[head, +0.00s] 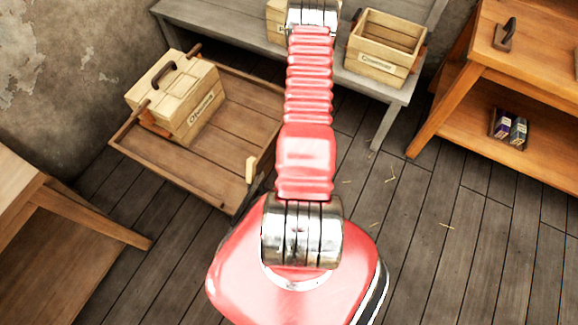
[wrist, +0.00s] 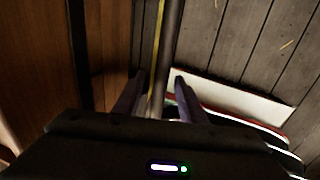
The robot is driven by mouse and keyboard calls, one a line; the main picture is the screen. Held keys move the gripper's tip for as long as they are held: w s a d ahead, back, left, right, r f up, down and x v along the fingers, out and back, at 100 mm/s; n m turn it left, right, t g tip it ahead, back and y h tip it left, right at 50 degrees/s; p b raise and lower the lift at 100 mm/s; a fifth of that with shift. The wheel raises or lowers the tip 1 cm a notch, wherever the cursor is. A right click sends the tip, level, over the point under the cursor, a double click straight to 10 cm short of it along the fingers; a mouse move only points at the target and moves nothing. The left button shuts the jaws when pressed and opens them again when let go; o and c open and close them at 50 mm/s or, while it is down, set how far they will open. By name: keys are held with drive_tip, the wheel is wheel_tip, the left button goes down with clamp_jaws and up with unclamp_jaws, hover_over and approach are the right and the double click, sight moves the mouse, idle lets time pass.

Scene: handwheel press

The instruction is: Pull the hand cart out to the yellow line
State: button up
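The hand cart, a low flat wooden tray (head: 240,115), stands on the floor at the left in the head view. A lidded wooden crate (head: 190,105) with a dark handle sits on it. My red arm hides the cart's right side. My gripper (wrist: 160,77) shows only in the wrist view, with its two dark fingers apart. A dark bar (wrist: 173,35) runs between or beyond them, with gaps on both sides; I cannot tell whether it is the cart's handle. A thin yellow strip (wrist: 159,40) runs beside the bar; I cannot tell whether it is the floor line.
A grey bench (head: 225,25) with an open wooden box (head: 380,65) stands at the back. An orange wooden shelf (head: 470,90) is at the right and a wooden table (head: 45,200) at the left. The plank floor (head: 450,240) at the right front is clear.

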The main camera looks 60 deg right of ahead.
wheel_tip(320, 180, up, 13)
drive_tip(key=s, duration=0.2)
drive_tip(key=shift+s+d+r, duration=0.15)
drive_tip(key=shift+s+r, duration=0.05)
drive_tip(key=shift+s, duration=0.15)
idle(0.7)
idle(0.5)
